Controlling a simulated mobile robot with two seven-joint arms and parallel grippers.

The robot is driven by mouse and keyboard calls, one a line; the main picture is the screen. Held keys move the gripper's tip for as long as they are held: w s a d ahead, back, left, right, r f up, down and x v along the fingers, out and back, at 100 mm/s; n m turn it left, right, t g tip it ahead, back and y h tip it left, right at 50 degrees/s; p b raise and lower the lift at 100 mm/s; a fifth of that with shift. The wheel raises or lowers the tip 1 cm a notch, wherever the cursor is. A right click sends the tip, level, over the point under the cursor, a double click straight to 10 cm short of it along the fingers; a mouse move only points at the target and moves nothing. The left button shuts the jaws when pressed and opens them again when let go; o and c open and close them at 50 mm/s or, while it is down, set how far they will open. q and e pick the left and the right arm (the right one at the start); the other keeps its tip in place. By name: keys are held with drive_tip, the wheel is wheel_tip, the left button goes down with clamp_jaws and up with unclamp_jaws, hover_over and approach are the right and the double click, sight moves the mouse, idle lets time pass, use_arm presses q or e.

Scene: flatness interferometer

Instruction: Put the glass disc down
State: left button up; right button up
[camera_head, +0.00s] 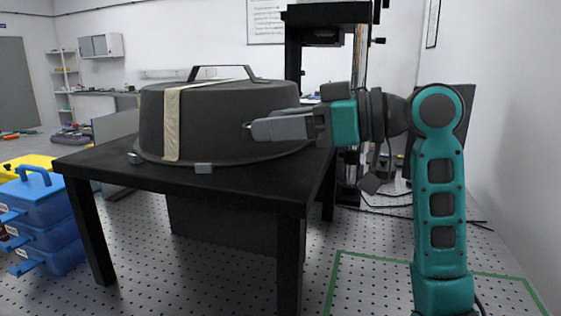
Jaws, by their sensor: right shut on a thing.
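My right gripper (250,130) reaches in from the right, its grey fingers pointing left in front of the large dark round cover. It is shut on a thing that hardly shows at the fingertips. This fits the glass disc, but I cannot make out its outline against the dark cover. The dark cover (225,110), with a handle (222,70) on top and a beige strap (172,124) down its side, sits on a black table (240,188). Whether the gripper touches the cover cannot be told. My left gripper is not in view.
Blue cases (45,215) with a yellow one (25,167) are stacked left of the table. A tall black stand (325,14) rises behind it. Small grey blocks (203,168) sit at the cover's rim. The table's front strip is bare. Green tape (375,257) marks the perforated floor.

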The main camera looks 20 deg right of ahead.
sight(281, 171)
drive_tip(key=shift+f, duration=2.4)
drive_tip(key=shift+f+b, duration=0.1)
drive_tip(key=shift+b, duration=0.25)
drive_tip(key=o, duration=0.9)
